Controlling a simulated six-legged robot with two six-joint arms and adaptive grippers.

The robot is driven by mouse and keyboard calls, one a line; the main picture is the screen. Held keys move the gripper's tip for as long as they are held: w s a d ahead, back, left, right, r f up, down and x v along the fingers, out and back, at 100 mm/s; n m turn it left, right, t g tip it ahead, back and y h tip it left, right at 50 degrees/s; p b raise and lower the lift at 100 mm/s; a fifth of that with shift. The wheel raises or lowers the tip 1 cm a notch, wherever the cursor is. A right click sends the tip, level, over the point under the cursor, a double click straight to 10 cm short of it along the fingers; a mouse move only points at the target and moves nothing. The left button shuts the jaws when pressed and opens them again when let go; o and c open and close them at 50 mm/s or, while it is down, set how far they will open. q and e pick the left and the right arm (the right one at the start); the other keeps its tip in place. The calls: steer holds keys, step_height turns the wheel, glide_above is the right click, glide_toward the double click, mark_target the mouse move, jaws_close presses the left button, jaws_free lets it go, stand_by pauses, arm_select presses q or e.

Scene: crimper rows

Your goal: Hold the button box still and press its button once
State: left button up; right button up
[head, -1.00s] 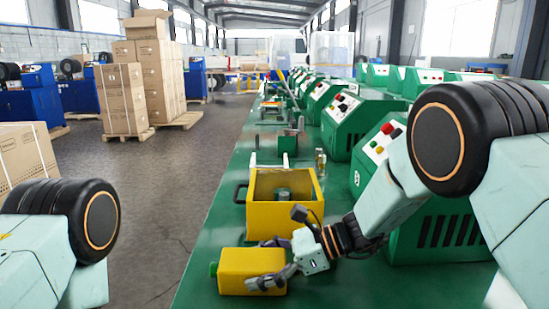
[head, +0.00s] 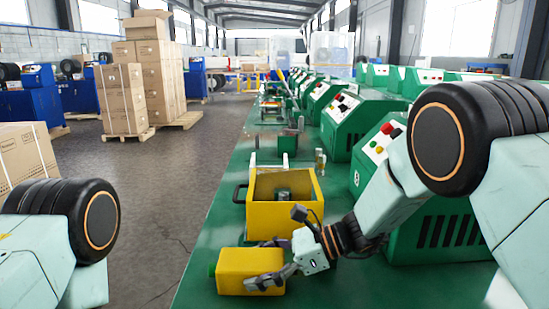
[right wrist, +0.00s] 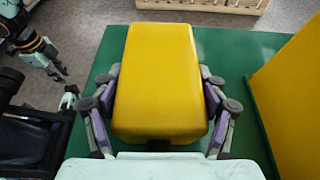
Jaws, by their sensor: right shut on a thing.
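The yellow button box (head: 236,270) lies on the green table near its left front edge in the head view. Its green button (head: 212,269) sticks out of the left end. My right gripper (head: 268,283) is shut on the box from the right. In the right wrist view, the box (right wrist: 160,75) fills the space between the two fingers of this gripper (right wrist: 160,105); the button does not show there. My left gripper (right wrist: 62,74) appears small at the left of the right wrist view, apart from the box; its opening is unclear. The head view does not show it.
A yellow open bin (head: 262,217) with a black handle stands just behind the box on the green table (head: 205,245). Green machines (head: 435,235) line the right side. Floor lies free left of the table edge.

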arm_select(q)
jaws_close()
stand_by(1.2)
